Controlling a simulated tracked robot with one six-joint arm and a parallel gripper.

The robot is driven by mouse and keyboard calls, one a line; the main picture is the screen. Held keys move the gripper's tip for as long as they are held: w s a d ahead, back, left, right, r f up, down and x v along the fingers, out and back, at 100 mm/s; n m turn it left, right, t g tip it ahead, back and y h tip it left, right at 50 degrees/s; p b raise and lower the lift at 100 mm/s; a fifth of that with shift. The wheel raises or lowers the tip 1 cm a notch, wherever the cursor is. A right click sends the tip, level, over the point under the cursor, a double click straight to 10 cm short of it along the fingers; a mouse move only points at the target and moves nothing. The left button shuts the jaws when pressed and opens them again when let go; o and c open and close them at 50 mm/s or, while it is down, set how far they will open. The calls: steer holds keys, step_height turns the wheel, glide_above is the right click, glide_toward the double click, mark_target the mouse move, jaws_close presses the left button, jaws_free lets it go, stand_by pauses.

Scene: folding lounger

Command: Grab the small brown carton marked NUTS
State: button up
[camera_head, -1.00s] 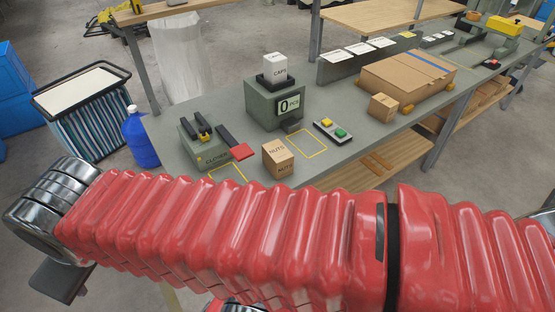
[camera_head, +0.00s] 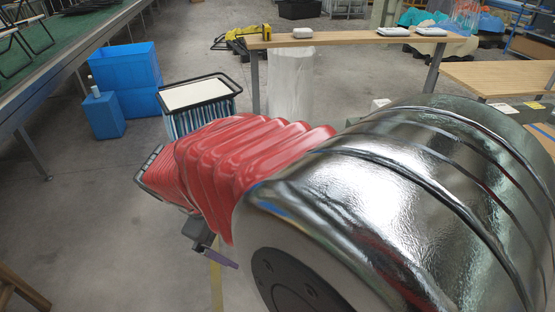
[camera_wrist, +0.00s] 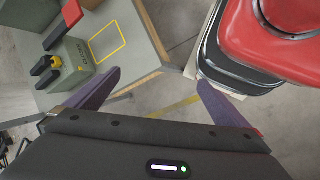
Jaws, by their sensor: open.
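The small brown NUTS carton does not show in either current view; in the head view my own red and chrome arm covers most of the bench. My gripper (camera_wrist: 158,95) is open and empty in the wrist view, its two purple fingers spread wide over the floor beside the bench corner. One purple finger of it also shows in the head view (camera_head: 222,257), below the red arm sleeve.
In the wrist view the grey bench (camera_wrist: 160,50) ends at the left, with a yellow outline (camera_wrist: 107,42) and a clamp-like device (camera_wrist: 62,65) on it. In the head view a striped bin (camera_head: 200,98) and blue boxes (camera_head: 130,75) stand behind.

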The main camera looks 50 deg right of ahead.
steer(key=s+d+f+n+g+h, duration=0.2)
steer(key=d+f+g, duration=0.1)
steer(key=d, duration=0.4)
steer(key=s+d+f+n+g+h, duration=0.1)
steer(key=d+f+n+g+h, duration=0.1)
steer(key=d, duration=0.5)
steer(key=s+d+f+n+g+h, duration=0.2)
steer(key=d+f+g, duration=0.2)
steer(key=d, duration=0.3)
steer(key=shift+s+d+f+n, duration=0.25)
steer(key=shift+s+f+n, duration=0.05)
steer(key=shift+f, duration=0.15)
steer(key=d+f, duration=0.1)
steer(key=d, duration=0.1)
steer(key=d+f+h, duration=0.1)
steer(key=d, duration=0.2)
steer(key=s+d+g+h, duration=0.1)
steer(key=d, duration=0.1)
steer(key=shift+d+f, duration=0.25)
steer(key=shift+f, duration=0.15)
steer(key=shift+d, duration=0.15)
steer(key=shift+s, duration=0.1)
steer(key=shift+x, duration=4.25)
steer(key=shift+x, duration=2.55)
steer(key=shift+s, duration=0.1)
steer(key=shift+c, duration=0.5)
